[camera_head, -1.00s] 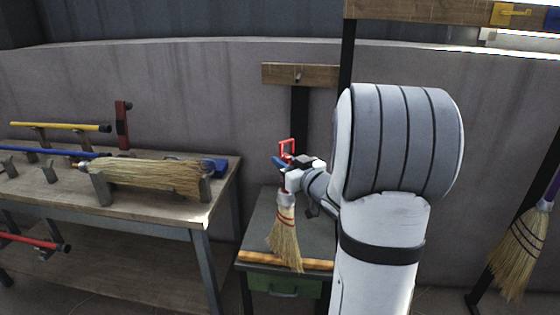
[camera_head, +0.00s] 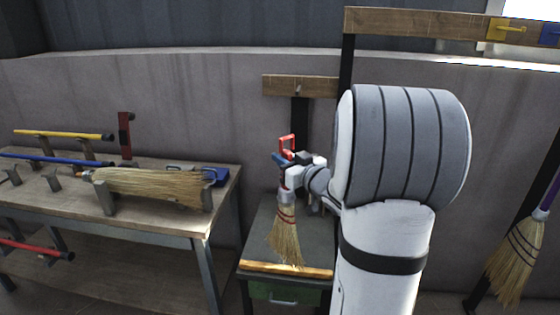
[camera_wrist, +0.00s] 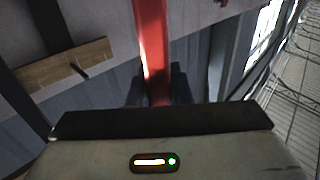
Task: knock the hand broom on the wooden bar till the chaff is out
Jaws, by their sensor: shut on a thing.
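The hand broom (camera_head: 285,238) hangs bristles down from my gripper (camera_head: 285,162) over the small table at the centre. Its straw has red binding, and a red loop handle shows above my gripper. My gripper is shut on the red handle, which also shows between the fingers in the wrist view (camera_wrist: 152,50). The wooden bar (camera_head: 290,269) lies along the front of the small table. The bristle tips are just at or behind the bar; I cannot tell whether they touch it. No loose chaff is clear to see.
A workbench (camera_head: 140,223) on the left holds a large straw bundle (camera_head: 150,185) in metal brackets, a blue pole, a yellow pole (camera_head: 65,134) and a blue dustpan-like thing (camera_head: 215,176). A purple-handled broom (camera_head: 515,255) hangs at the right. A wooden board (camera_head: 299,86) is behind my gripper.

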